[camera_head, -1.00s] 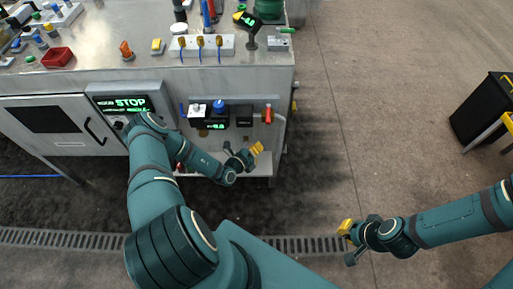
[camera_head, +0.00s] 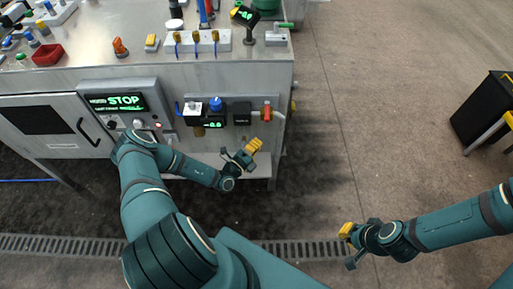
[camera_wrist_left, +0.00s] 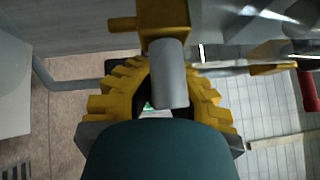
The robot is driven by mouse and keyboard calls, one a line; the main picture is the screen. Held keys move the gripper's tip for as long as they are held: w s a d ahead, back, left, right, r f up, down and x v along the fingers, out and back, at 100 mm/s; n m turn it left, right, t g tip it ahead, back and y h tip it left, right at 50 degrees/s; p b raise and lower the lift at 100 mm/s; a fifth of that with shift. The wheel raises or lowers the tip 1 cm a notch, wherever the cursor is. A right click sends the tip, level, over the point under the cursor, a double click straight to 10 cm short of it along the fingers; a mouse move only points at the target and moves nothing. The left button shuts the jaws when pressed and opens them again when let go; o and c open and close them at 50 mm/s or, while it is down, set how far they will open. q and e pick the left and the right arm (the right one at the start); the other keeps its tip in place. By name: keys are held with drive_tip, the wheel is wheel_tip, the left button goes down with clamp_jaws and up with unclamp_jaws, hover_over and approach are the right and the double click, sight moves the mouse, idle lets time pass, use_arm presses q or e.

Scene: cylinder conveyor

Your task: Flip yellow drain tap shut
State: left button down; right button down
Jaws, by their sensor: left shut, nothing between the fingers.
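In the left wrist view a yellow fitting (camera_wrist_left: 165,18) with a grey cylindrical part (camera_wrist_left: 170,78) stands in front of my left gripper (camera_wrist_left: 150,82). A flat yellow lever (camera_wrist_left: 275,69) lies to its right, roughly level. I cannot tell for certain which of these belong to the drain tap. My left gripper's yellow ridged fingers are shut and empty, partly hidden by the grey part; contact is unclear. In the head view my left gripper (camera_head: 250,152) is just below the panel's right end. My right gripper (camera_head: 347,234) is low at the right, over the floor, far from the bench.
A red-handled valve (camera_head: 267,113) is on the panel above my left gripper. A black box with a blue knob (camera_head: 215,104) sits left of it. The floor right of the bench is clear up to a black bin (camera_head: 484,112).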

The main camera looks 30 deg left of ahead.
use_arm(q)
drive_tip(key=shift+s+r+n+t, duration=0.15)
drive_tip(key=shift+n+t, duration=0.15)
drive_tip(key=shift+n, duration=0.2)
drive_tip(key=c, duration=1.7)
unclamp_jaws()
drive_tip(key=o, duration=0.7)
drive_tip(key=shift+r, duration=0.1)
drive_tip(key=v, duration=1.2)
